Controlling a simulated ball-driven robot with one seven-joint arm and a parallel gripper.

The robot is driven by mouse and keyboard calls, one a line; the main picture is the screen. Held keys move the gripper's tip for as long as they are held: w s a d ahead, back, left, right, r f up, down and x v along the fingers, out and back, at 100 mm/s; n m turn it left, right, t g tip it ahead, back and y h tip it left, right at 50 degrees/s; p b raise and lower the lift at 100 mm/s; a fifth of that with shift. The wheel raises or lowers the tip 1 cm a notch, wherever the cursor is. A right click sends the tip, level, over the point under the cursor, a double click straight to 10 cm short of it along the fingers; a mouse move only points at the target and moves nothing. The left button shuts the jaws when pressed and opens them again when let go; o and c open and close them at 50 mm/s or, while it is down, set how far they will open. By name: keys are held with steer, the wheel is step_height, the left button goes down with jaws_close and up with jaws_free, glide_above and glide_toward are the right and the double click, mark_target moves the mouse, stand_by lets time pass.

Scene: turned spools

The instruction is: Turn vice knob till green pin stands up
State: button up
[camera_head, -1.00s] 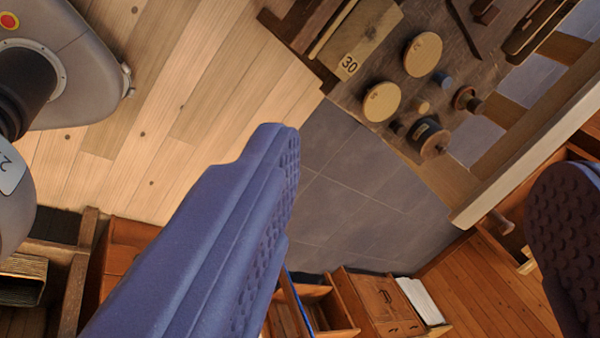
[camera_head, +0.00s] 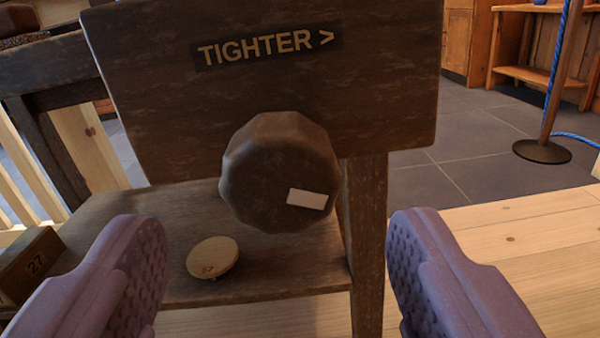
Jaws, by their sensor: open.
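The vice knob (camera_head: 270,170) is a dark wooden, many-sided knob with a white rectangular mark at its lower right. It sits on the front of a dark wooden board (camera_head: 400,90) that bears a label (camera_head: 268,46) reading "TIGHTER >". My gripper (camera_head: 275,280) is open, with one purple padded finger at the lower left and one at the lower right. The knob stands ahead of the fingers and above the middle of the gap, apart from both. No green pin shows in this view.
A round pale wooden disc (camera_head: 212,257) is on the shelf (camera_head: 300,262) below the knob. A block marked 27 (camera_head: 28,265) is at the left edge. A rope post (camera_head: 543,150) stands at the right.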

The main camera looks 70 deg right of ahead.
mark_target(281, 198)
steer(key=b+x, duration=0.1)
steer(key=x, duration=0.4)
steer(key=shift+w+d, duration=0.1)
steer(key=shift+d, duration=0.2)
steer(key=shift+c, duration=0.4)
steer(key=c, duration=0.9)
steer(key=shift+c, duration=0.2)
steer(key=shift+m, duration=0.4)
